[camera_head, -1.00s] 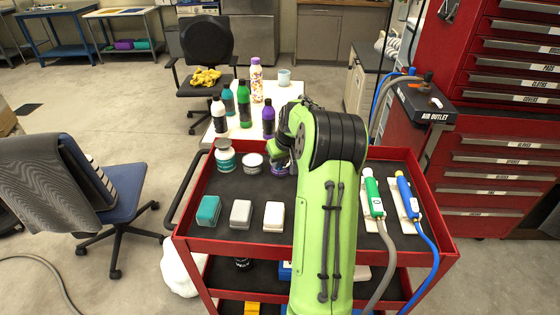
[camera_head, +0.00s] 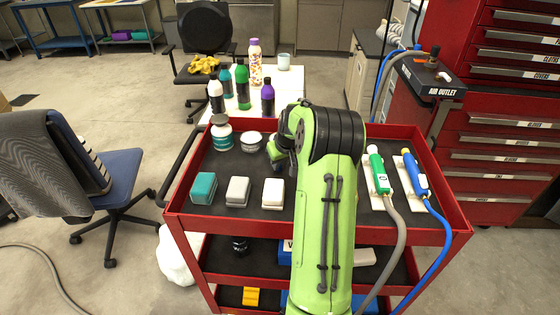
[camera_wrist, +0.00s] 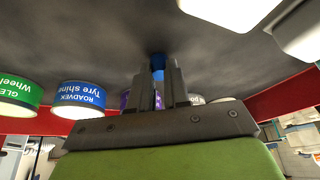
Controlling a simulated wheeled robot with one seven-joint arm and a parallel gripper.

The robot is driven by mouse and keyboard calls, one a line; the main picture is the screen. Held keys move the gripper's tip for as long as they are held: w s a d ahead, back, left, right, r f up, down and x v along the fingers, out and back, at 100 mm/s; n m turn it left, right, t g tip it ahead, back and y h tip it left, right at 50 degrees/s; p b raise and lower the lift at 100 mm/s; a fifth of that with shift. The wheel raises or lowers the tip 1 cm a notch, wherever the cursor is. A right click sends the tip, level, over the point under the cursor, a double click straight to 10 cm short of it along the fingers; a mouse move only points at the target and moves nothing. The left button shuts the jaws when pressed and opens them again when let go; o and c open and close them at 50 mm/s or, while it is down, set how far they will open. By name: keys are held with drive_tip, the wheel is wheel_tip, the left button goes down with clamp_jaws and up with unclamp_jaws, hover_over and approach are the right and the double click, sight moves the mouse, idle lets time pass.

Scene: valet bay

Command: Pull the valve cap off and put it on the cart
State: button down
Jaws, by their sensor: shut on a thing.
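My gripper (camera_wrist: 157,80) is shut on a small blue piece in the wrist view, which I take to be the valve cap (camera_wrist: 157,64). The jaws cover part of it. In the head view my gripper (camera_head: 277,151) is over the dark top of the red cart (camera_head: 300,226), just right of the white jar. A bit of blue shows below it there. The blue piece is close to the dark mat; I cannot tell whether it touches.
Jars (camera_head: 222,135) stand at the cart's back left, with several soft blocks (camera_head: 237,191) in front. Green (camera_head: 376,168) and blue (camera_head: 414,175) hose tools lie at right. The air outlet box (camera_head: 430,77) is behind. Bare mat lies between blocks and jars.

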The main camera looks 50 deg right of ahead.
drive_tip(key=shift+f, duration=0.1)
idle(0.5)
drive_tip(key=c, duration=1)
unclamp_jaws()
drive_tip(key=p+v, duration=0.4)
drive_tip(key=v, duration=1.2)
drive_tip(key=shift+f+p, duration=0.1)
drive_tip(key=shift+p, duration=0.25)
